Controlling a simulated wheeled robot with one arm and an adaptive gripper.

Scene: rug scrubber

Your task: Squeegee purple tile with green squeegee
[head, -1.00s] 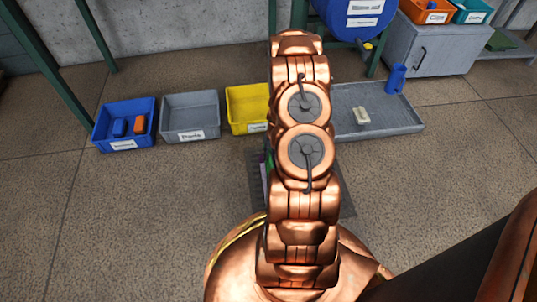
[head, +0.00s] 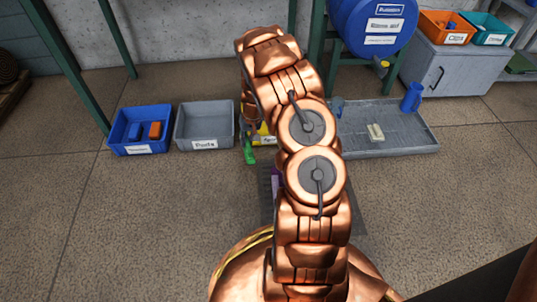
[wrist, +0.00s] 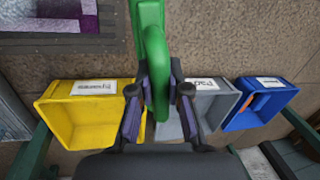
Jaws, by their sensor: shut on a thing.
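My gripper (wrist: 159,84) is shut on the green handle of the green squeegee (wrist: 149,28), which runs up out of the top of the wrist view. In the head view the squeegee (head: 249,153) hangs in front of the grey and yellow bins, left of my arm. The purple tile (wrist: 88,25) shows at the top left of the wrist view on a dark grey mat, with pale patches on it. In the head view only a sliver of the tile (head: 275,184) shows beside my arm. The squeegee is apart from the tile.
A yellow bin (wrist: 58,126), a grey bin (head: 204,129) and a blue bin (head: 115,140) with blue and orange items stand in a row. A grey tray (head: 405,143) with a pale block and blue cup lies right. Green posts and a blue drum stand behind.

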